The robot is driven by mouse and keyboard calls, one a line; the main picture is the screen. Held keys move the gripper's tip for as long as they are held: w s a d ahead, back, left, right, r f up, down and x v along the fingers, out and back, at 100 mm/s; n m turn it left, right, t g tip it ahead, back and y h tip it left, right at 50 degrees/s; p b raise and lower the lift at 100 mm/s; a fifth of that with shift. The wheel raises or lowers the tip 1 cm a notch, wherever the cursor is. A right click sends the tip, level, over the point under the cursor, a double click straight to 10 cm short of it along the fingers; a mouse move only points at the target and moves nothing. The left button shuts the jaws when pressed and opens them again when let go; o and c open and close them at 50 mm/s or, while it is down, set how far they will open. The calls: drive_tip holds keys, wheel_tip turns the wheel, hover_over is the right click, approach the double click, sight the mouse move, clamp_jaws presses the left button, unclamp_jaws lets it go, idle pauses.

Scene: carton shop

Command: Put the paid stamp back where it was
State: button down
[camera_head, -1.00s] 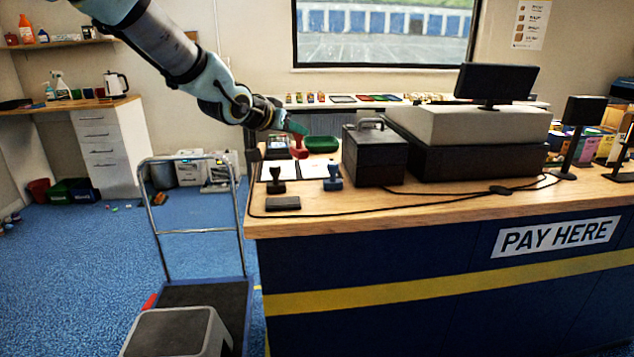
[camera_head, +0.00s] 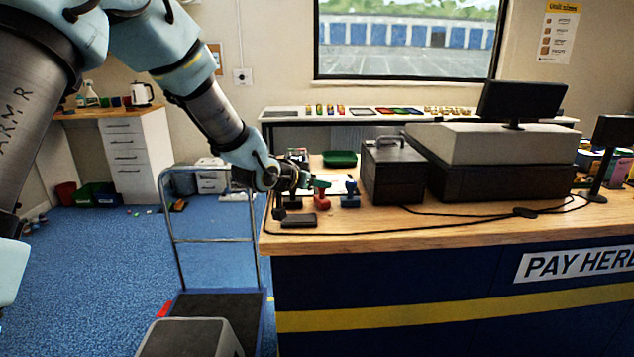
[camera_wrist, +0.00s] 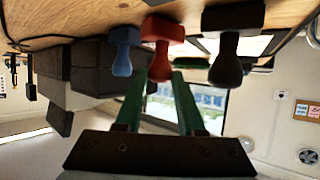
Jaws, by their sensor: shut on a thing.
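The red stamp (camera_head: 322,196), which looks like the paid stamp though no lettering is readable, is upright in my gripper (camera_head: 314,183). The green fingers are shut on its handle. It stands between the blue stamp (camera_head: 350,195) on the right and the black stamp (camera_head: 279,206) on the left, which my gripper partly hides. In the upside-down wrist view the red stamp (camera_wrist: 161,45) is between my fingertips (camera_wrist: 160,80), with the blue stamp (camera_wrist: 122,50) and black stamp (camera_wrist: 230,45) on either side. Its base is at or very near the counter; I cannot tell whether it touches.
A dark flat pad (camera_head: 299,220) lies in front of the stamps on the wooden counter (camera_head: 400,223). A green tray (camera_head: 340,158) sits behind. A dark cash box (camera_head: 393,172) and the till (camera_head: 500,150) stand to the right. A black cable runs along the counter front.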

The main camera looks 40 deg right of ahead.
drive_tip(key=shift+f, duration=0.1)
drive_tip(key=c, duration=0.5)
unclamp_jaws()
drive_tip(key=shift+r, duration=0.2)
drive_tip(key=shift+a+r, duration=0.1)
drive_tip(key=shift+a, duration=0.3)
drive_tip(key=b+v, duration=0.1)
drive_tip(key=v, duration=1)
drive_tip(key=shift+s+a+b, duration=0.1)
drive_tip(key=shift+s+b, duration=0.1)
drive_tip(key=shift+b, duration=0.15)
